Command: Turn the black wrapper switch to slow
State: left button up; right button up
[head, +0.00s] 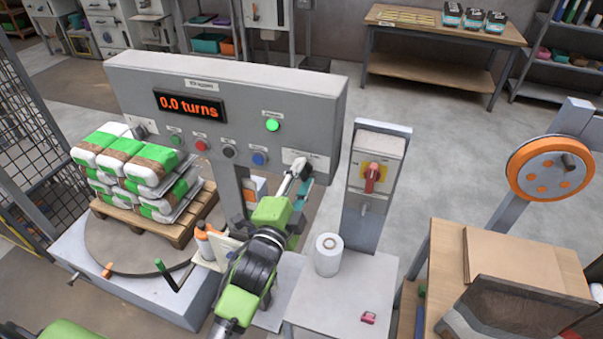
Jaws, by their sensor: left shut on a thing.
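The grey wrapper panel (250,92) stands across the middle, with a display reading "0.0 turns". A white plate (320,161) sits at the panel's lower right. My left gripper (300,167) is at this plate, shut on the black wrapper switch, which its fingers almost wholly hide. The switch's setting cannot be read. My right gripper is not in view.
A row of buttons, including a blue one (259,158), lies left of the gripper. A post with a red switch (373,174) on yellow stands to the right. A white roll (328,254) stands on a low cabinet (340,305). Stacked bags (125,165) sit on a pallet at left.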

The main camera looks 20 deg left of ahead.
pick_arm(q)
jog(key=shift+n+p, duration=0.3)
jog(key=shift+n, duration=0.8)
jog(key=o, duration=1.1)
jog(key=shift+s, duration=0.1)
jog(key=shift+s, duration=0.35)
jog(key=s, duration=1.1)
jog(key=shift+a, duration=0.25)
